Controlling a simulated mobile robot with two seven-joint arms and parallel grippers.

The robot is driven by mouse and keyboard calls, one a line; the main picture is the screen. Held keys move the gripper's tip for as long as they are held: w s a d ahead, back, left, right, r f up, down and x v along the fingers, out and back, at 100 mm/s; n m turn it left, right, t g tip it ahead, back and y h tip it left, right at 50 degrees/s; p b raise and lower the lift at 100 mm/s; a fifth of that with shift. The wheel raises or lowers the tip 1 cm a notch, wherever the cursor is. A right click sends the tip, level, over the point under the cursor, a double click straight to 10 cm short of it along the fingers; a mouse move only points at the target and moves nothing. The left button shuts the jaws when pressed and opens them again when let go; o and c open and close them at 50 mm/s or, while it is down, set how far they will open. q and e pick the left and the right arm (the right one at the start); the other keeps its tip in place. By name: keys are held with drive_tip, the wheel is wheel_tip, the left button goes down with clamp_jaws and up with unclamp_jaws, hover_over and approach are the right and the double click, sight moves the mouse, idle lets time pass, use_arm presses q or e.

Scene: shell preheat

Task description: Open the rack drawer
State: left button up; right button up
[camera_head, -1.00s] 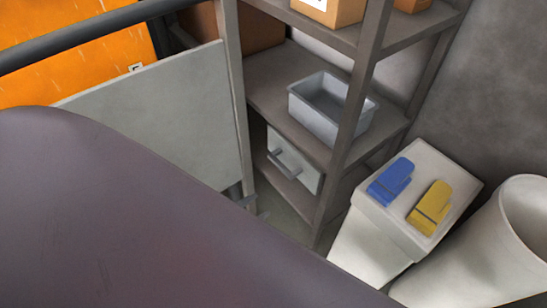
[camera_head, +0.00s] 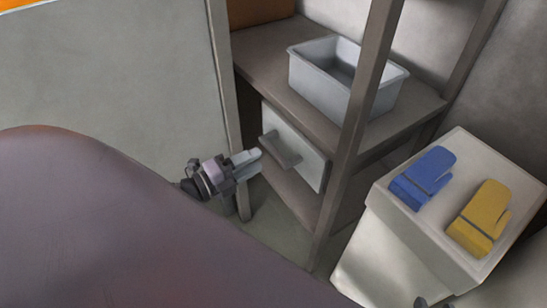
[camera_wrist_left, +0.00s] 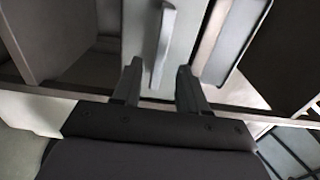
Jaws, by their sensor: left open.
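The rack drawer (camera_head: 312,160) is a light grey box front under the rack's middle shelf, with a grey bar handle (camera_head: 281,150). It looks shut. My left gripper (camera_head: 256,160) is just left of the handle in the head view, its fingers pointing at it. In the left wrist view the handle (camera_wrist_left: 162,45) stands upright in the picture, just beyond and between the open fingertips (camera_wrist_left: 158,72). The jaws are empty and appear apart from the handle. My right gripper's jaws do not show.
A grey open bin (camera_head: 335,95) stands on the shelf above the drawer. A rack post (camera_head: 358,135) rises just right of the drawer. A pale panel (camera_head: 110,90) stands left.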

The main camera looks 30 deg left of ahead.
sight(271, 153)
use_arm(q)
drive_tip(key=shift+b+x, duration=0.45)
drive_tip(key=shift+x, duration=2.9)
clamp_jaws()
